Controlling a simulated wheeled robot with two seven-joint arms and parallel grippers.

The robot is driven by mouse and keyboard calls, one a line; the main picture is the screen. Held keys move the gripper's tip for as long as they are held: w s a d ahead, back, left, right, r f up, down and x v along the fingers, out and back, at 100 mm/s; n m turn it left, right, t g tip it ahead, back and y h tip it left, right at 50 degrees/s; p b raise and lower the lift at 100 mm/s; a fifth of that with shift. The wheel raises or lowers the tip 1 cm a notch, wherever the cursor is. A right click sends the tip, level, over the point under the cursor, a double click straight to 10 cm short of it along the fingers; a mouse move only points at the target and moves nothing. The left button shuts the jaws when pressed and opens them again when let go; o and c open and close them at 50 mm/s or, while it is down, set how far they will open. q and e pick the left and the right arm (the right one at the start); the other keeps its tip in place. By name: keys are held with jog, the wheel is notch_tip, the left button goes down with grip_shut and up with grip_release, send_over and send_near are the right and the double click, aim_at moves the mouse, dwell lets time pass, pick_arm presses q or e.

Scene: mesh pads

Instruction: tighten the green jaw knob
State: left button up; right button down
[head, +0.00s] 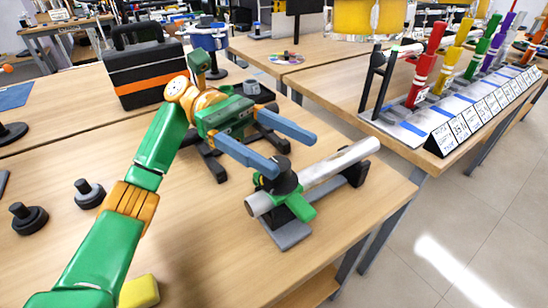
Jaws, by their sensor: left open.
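A pale grey tube (338,166) lies in a dark clamp stand on the near table. At its near end is a green part (301,208), which looks like the green jaw knob, low beside the tube and above a grey foot plate (289,235). A black knob (281,176) sits on top of the clamp. My left gripper (297,155) has blue fingers spread apart with nothing between them. It is above and behind the near clamp, and one fingertip is close to the black knob; I cannot tell if they touch. My right gripper is out of view.
A black toolbox with an orange stripe (146,75) stands at the back. Black-based knobs (89,193) stand at the left, and a yellow block (139,291) is in front. The near table's right edge is close to the clamp stand. The table front is mostly clear.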

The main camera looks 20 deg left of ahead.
pick_arm(q)
jog(key=s+d+r, duration=0.2)
jog(key=s+r, duration=0.3)
jog(key=s, duration=0.5)
jog(key=shift+d+r+b, duration=0.3)
jog(key=shift+d+b, duration=0.05)
jog(key=shift+b, duration=0.05)
